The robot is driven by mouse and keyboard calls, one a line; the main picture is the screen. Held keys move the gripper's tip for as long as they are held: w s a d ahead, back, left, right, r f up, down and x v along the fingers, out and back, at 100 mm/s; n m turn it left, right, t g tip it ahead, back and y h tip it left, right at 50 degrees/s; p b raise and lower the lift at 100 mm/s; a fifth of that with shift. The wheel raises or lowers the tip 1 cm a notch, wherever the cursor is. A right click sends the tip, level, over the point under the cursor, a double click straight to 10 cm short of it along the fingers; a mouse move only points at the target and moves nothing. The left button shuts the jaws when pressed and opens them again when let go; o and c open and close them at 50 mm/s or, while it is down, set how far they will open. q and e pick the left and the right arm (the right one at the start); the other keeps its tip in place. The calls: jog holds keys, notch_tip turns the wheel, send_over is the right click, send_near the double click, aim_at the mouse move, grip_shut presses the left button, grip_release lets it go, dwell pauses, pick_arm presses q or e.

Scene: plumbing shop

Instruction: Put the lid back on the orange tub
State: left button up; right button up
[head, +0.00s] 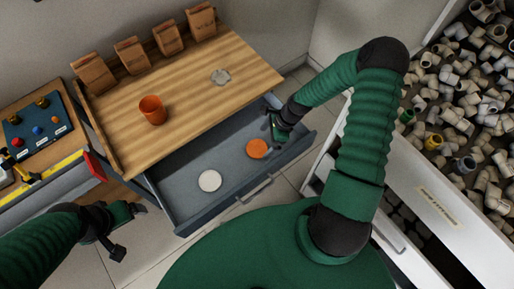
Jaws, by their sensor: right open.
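The orange tub (152,111) stands upright and uncovered on the wooden tabletop (195,115). An orange disc that looks like a lid (257,149) lies flat in the open drawer (190,215) below the tabletop. A white disc (209,181) lies to its left in the same drawer. My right gripper (279,137) is open over the right part of the drawer, just beside the orange lid; I cannot tell whether it touches it. My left gripper (128,228) is at lower left, over the floor in front of the cabinet, away from the tub; its jaws are unclear.
Several brown paper bags (131,55) stand along the tabletop's back edge. A side bench with a blue board (38,127) is at left. A bin of pipe fittings (470,110) is at right.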

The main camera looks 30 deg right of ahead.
aim_at(259, 148)
jog(key=x, duration=0.4)
jog(key=shift+w+a+f, duration=0.15)
jog(key=shift+f, duration=0.1)
jog(key=c, duration=1.3)
